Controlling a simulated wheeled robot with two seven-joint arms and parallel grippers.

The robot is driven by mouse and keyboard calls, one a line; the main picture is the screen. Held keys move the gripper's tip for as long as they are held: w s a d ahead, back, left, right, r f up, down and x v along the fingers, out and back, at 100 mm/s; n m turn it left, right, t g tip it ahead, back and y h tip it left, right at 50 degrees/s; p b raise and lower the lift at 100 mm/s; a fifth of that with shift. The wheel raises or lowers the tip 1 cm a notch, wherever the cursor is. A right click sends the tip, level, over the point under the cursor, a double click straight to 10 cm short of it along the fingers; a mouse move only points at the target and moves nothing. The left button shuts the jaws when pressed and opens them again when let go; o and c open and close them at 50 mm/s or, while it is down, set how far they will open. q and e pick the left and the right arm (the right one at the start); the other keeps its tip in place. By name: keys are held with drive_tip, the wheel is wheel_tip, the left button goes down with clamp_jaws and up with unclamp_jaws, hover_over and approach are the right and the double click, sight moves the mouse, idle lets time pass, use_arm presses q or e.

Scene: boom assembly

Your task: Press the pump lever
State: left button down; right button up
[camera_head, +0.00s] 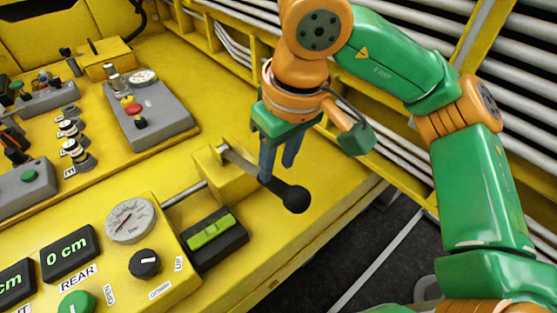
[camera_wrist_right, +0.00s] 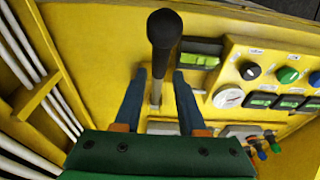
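The pump lever is a metal rod with a black grip and round knob (camera_head: 295,198), rising at a slant from a yellow block on the console. In the right wrist view its black knob (camera_wrist_right: 164,28) is at the top middle, with the rod running down between my fingers. My right gripper (camera_head: 277,171) hangs fingers down at the lever. In the right wrist view my right gripper (camera_wrist_right: 159,77) is open, one finger on each side of the rod, with gaps visible. I cannot tell how deep the lever sits between them. My left gripper is not in view.
A pressure gauge (camera_head: 130,220), a black knob (camera_head: 144,263) and a green-lit display (camera_head: 212,232) sit on the yellow panel beside the lever. A grey box with a red button (camera_head: 132,109) stands farther back. White pipes (camera_head: 520,70) line the right side.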

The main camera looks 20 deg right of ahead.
wheel_tip(320, 180, up, 4)
drive_tip(key=p, duration=0.2)
drive_tip(key=shift+r+p, duration=0.2)
drive_tip(key=shift+p, duration=0.1)
drive_tip(key=shift+r, duration=0.3)
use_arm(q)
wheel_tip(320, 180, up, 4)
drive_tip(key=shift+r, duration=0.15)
use_arm(e)
drive_tip(key=shift+s+f, duration=0.15)
